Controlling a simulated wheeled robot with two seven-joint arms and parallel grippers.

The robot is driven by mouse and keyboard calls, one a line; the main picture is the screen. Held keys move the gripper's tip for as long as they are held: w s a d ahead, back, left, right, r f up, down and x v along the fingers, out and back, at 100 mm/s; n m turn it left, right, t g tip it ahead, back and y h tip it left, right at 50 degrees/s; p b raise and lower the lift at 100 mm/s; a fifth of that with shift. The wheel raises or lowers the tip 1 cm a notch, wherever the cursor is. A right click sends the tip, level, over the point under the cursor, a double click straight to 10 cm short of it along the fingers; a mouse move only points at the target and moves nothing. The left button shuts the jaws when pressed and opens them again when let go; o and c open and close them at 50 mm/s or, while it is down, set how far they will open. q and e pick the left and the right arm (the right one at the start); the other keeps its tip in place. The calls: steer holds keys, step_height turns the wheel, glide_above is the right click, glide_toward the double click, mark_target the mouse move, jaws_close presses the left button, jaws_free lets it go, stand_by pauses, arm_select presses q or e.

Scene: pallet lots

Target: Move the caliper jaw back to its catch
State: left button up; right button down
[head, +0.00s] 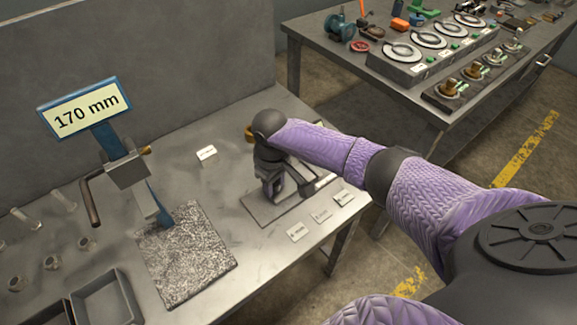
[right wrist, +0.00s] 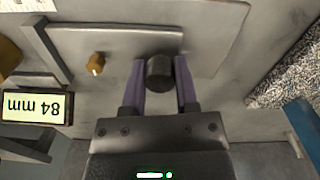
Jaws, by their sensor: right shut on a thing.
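The caliper fixture is a grey metal plate (head: 252,208) on the bench in the head view, largely hidden by my right arm. My right gripper (head: 274,188) points down over it. In the right wrist view, my right gripper (right wrist: 159,85) is shut on a dark round knob (right wrist: 160,72), one purple finger on each side. An upright grey bar (right wrist: 45,50) stands at the left of the plate (right wrist: 210,25). A brass-coloured knob (right wrist: 95,64) lies between bar and dark knob. A display (right wrist: 38,106) reads 84 mm, upside down. I cannot tell which part is the catch. My left gripper is out of view.
Small white labels (head: 299,232) lie along the bench's front edge. Grey trays (head: 107,297) sit at lower left. Another bench (head: 410,85) with dials stands behind.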

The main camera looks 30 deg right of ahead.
steer(key=shift+a+r, duration=0.2)
steer(key=shift+a, duration=0.55)
steer(key=shift+a+f, duration=0.15)
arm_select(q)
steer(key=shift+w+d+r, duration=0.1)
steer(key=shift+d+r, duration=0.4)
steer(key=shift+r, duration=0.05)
arm_select(e)
steer(key=shift+f, duration=0.1)
steer(key=c, duration=0.6)
jaws_free()
steer(key=shift+a, duration=0.1)
steer(key=shift+o, duration=1.2)
steer(key=shift+a, duration=0.1)
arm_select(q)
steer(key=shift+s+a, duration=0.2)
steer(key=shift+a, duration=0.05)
